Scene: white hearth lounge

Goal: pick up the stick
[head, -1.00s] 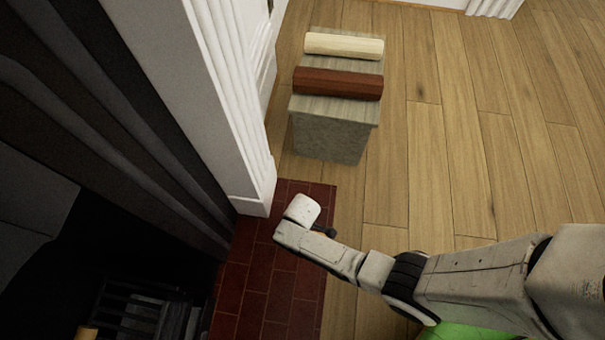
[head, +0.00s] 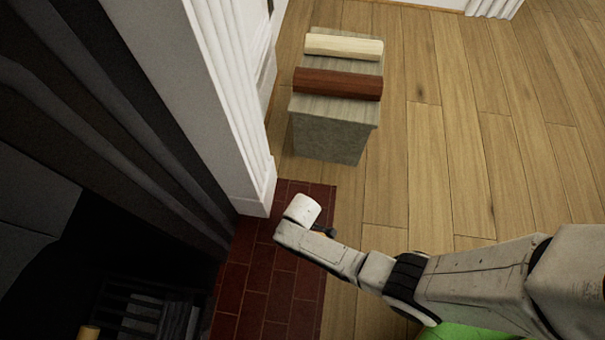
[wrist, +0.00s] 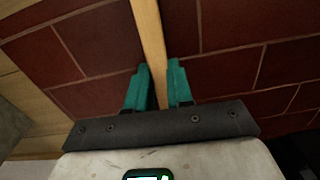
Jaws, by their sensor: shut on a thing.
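The stick (wrist: 150,35) is a thin, light wooden piece. In the wrist view it runs from the top edge down between the two teal fingers of my gripper (wrist: 158,70). The fingers are shut on it, one on each side, above dark red brick tiles. Its lower end is hidden behind the gripper's dark bar. In the head view the end of my arm is over the brick hearth, and its own links hide the fingers and most of the stick.
The red brick hearth (head: 270,290) borders a wooden floor. A white fireplace post (head: 232,125) stands close by. A grey block (head: 328,135) bears a dark red log (head: 338,84) and a pale log (head: 344,46). A dark fireplace grate (head: 150,312) lies at lower left. Floor at right is clear.

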